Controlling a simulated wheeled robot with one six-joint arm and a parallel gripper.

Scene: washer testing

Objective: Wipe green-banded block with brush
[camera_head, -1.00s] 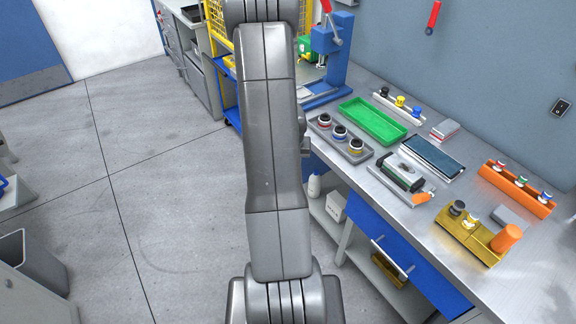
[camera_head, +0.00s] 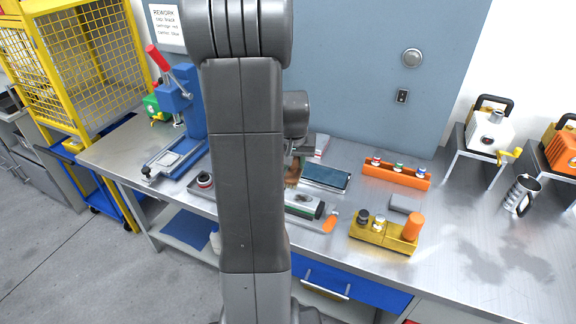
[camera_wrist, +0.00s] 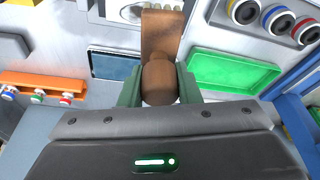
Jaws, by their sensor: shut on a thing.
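My gripper (camera_wrist: 158,84) is shut on the brown brush (camera_wrist: 158,32). The rounded handle sits between the two green fingers and the wide flat part points away. In the head view the brush (camera_head: 291,174) shows partly beside my arm, above the bench. An orange rack (camera_head: 380,178) holds three small pieces with coloured bands. Its middle piece is the green-banded block (camera_head: 398,169), upright and apart from the brush. The wrist view also shows this block (camera_wrist: 37,97) in the rack at left.
A dark flat panel (camera_head: 325,177) lies beside the brush. A grey clamp-like device (camera_head: 303,205) and a yellow fixture (camera_head: 380,235) stand nearer the front. The wrist view shows a green tray (camera_wrist: 230,74) at right. A blue press (camera_head: 185,105) stands at left. The bench's right front is clear.

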